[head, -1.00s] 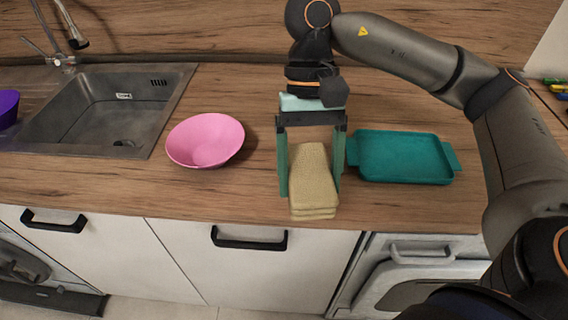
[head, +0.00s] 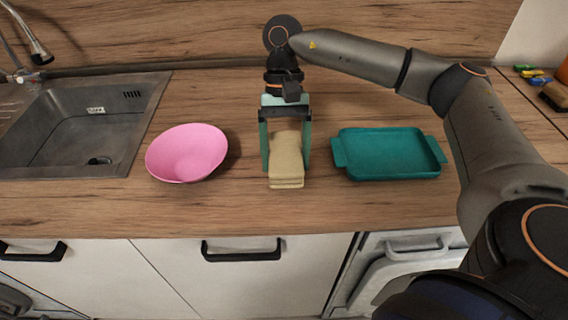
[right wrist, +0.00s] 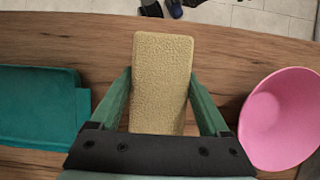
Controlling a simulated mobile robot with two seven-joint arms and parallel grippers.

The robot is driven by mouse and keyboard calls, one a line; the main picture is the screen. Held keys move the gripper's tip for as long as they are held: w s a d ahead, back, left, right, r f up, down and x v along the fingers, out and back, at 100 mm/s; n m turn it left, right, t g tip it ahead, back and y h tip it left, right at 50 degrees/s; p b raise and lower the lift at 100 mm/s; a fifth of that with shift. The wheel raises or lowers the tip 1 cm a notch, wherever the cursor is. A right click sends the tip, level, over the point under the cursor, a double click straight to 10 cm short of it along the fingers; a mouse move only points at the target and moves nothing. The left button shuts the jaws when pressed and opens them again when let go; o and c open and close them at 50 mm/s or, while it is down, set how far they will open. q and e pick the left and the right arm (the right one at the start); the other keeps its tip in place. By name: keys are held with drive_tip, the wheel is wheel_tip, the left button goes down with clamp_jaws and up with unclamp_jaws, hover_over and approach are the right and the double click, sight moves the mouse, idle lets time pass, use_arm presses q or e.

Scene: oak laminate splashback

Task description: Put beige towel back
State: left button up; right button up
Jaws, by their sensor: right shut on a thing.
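The beige towel (head: 287,165) is a folded, stacked strip over the wooden counter, between the pink bowl and the teal tray. My right gripper (head: 286,150) reaches down from behind and is shut on it, with a green finger on each side. In the right wrist view, the towel (right wrist: 161,80) extends out between the fingers (right wrist: 163,100). I cannot tell whether its underside touches the counter. My left gripper is not in view.
The pink bowl (head: 187,152) stands left of the towel, and the teal tray (head: 390,154) lies to its right. A sink (head: 75,125) is at the left. Small coloured items (head: 532,75) lie at the far right. Counter in front of the towel is clear.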

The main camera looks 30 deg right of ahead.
sight(283, 131)
drive_tip(key=shift+w+d+f, duration=0.15)
drive_tip(key=shift+w+f, duration=0.3)
drive_tip(key=shift+f, duration=0.1)
wheel_tip(283, 131, down, 3)
drive_tip(key=shift+w+d+p, duration=0.1)
drive_tip(key=shift+w+p, duration=0.05)
drive_tip(key=shift+p, duration=0.2)
drive_tip(key=shift+f+b, duration=0.3)
drive_tip(key=shift+f, duration=0.15)
drive_tip(key=o, duration=1.4)
drive_tip(key=shift+r, duration=0.1)
drive_tip(key=v, duration=1.2)
drive_tip(key=shift+r, duration=0.25)
